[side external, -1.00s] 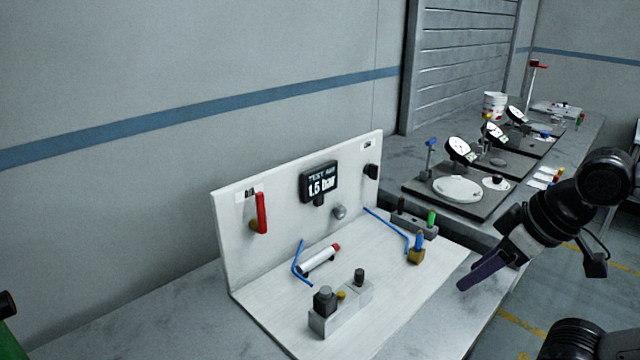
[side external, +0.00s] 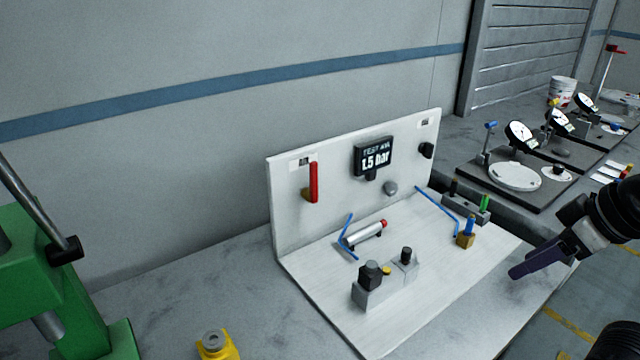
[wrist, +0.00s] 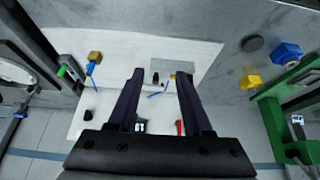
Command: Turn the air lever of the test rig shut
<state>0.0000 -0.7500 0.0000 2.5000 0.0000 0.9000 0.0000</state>
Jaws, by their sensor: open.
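The test rig is a white L-shaped panel and base (side external: 290,225) on the grey bench. Its red air lever (side external: 314,182) stands upright on a brass valve at the left of the back panel, beside a small label. In the wrist view the red lever (wrist: 179,128) shows low, close by the inner side of the right finger. A black display (side external: 374,157) on the panel reads 1.5 bar. My gripper (side external: 515,272) is off the rig's right front edge, well away from the lever. In the wrist view my gripper (wrist: 160,74) is open, with nothing held between its dark fingers.
A silver cylinder (side external: 365,235) with blue tubes and a grey block (side external: 385,287) with black knobs sit on the rig base. Dial gauges (side external: 520,134) stand at the right. A green machine (side external: 70,290) and a yellow part (side external: 216,345) are at the left.

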